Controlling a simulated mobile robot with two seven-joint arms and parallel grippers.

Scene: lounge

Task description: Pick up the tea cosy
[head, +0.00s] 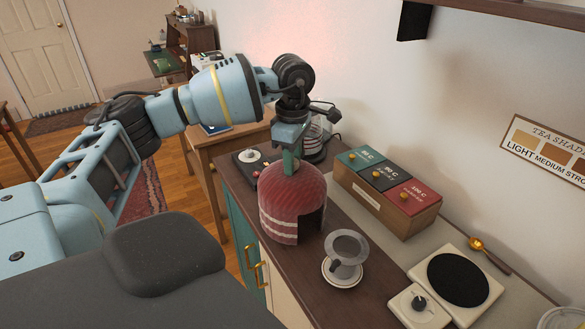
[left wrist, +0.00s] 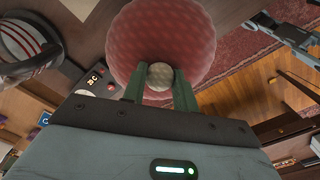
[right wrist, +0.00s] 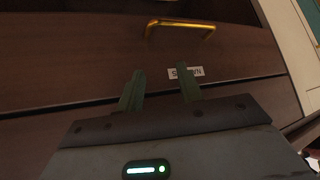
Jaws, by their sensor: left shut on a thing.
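The tea cosy (head: 283,215) is a dark red dome with pale stripes near its lower edge and a dark opening on its right side. It is upright over the dark counter, near the front edge; I cannot tell whether its base touches the counter. My left gripper (head: 290,166) is above it, pointing down. In the left wrist view the fingers (left wrist: 160,88) are shut on the pale round knob (left wrist: 160,75) on top of the cosy (left wrist: 170,35). My right gripper (right wrist: 160,88) is open and empty in the right wrist view, facing a dark drawer front.
A striped kettle (head: 312,140) stands beyond.

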